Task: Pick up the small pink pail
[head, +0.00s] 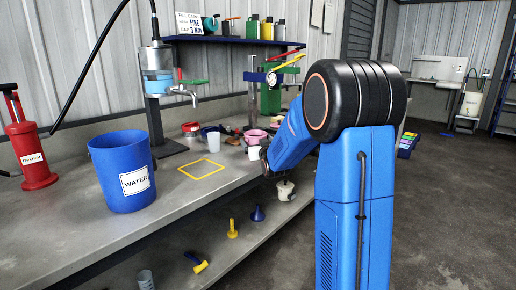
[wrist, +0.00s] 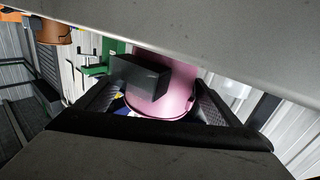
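The small pink pail (head: 256,135) stands on the workbench in the head view, behind a white cup and just beyond my gripper (head: 265,157). My forearm hides part of that spot. In the wrist view the pink pail (wrist: 178,88) fills the middle, between the two dark fingers of my gripper (wrist: 160,100). The fingers are spread wide, one on each side of it. A dark grey block (wrist: 140,78) covers part of the pail there. I cannot tell whether either finger touches the pail.
The white cup (head: 254,153) stands close to my gripper at the bench edge. A blue WATER bucket (head: 122,172), a yellow square outline (head: 201,170) and a tap (head: 184,92) are to the left.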

